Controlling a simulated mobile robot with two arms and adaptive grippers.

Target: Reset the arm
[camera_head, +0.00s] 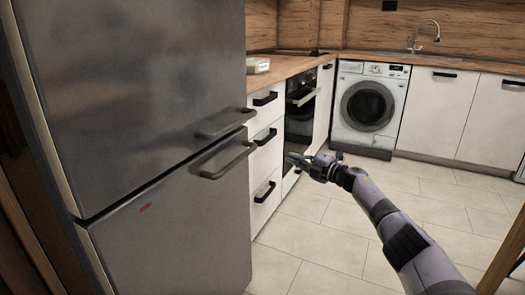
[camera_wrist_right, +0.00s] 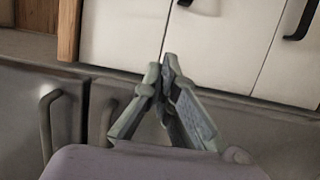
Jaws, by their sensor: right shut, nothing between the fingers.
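My right gripper (camera_head: 292,158) is at the middle of the head view, its arm coming in from the lower right. It is shut and empty, pointing left toward the white drawer fronts beside the fridge. In the right wrist view the two fingers (camera_wrist_right: 165,62) meet at their tips with nothing between them. White cabinet fronts and dark handles show beyond them. My left gripper is not in view.
A large grey fridge (camera_head: 150,100) with two handles fills the left. White drawers (camera_head: 262,150), an oven (camera_head: 299,115) and a washing machine (camera_head: 370,105) line the counter. The pale tiled floor (camera_head: 320,235) is open around my right arm.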

